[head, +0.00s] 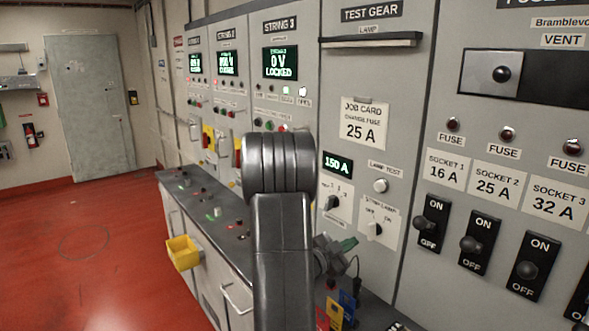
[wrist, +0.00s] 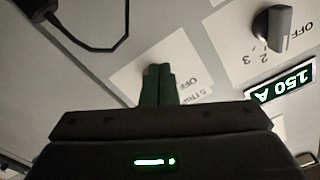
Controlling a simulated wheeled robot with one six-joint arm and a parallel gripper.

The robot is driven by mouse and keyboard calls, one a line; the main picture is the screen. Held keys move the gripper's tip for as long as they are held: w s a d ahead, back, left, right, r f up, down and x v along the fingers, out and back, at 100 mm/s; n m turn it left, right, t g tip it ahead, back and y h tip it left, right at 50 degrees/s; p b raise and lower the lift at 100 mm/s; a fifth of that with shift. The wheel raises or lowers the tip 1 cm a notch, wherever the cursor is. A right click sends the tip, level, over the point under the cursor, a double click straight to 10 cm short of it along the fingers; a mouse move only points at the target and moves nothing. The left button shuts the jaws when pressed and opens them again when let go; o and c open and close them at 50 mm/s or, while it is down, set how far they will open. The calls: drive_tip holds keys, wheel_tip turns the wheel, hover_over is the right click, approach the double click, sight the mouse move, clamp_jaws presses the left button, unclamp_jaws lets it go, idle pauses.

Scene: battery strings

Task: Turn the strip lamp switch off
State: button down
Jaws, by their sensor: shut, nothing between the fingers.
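The strip lamp switch (head: 374,229) is a small pale knob on a white plate, with OFF and ON printed above it, on the test gear panel. I cannot tell which mark it points to. Its plate shows upside down in the wrist view (wrist: 190,62), where my fingers hide the knob. The strip lamp (head: 370,41) is a long dark bar under the LAMP label. My gripper (head: 347,245) is shut and empty, with green fingertips, left of and slightly below the switch. In the wrist view my gripper (wrist: 158,84) overlaps the plate; contact is unclear.
A selector knob (head: 333,203) and a 150 A display (head: 338,164) are just up and left of the switch. A lamp test button (head: 380,185) is above it. Fuse switches (head: 431,222) stand to the right. A bench (head: 205,225) with a yellow bin (head: 182,253) is left.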

drive_tip(key=x, duration=0.2)
drive_tip(key=shift+w+d, duration=0.2)
drive_tip(key=shift+d, duration=0.05)
drive_tip(key=shift+s+d+r, duration=0.25)
drive_tip(key=shift+s+r, duration=0.05)
drive_tip(key=shift+r, duration=0.15)
idle(1.0)
drive_tip(key=shift+s+d+f+b, duration=0.25)
drive_tip(key=shift+s+b, duration=0.1)
drive_tip(key=shift+b, duration=1.25)
drive_tip(key=b+v, duration=0.1)
drive_tip(key=v, duration=0.5)
drive_tip(key=shift+f, duration=0.4)
drive_tip(key=shift+r, duration=0.15)
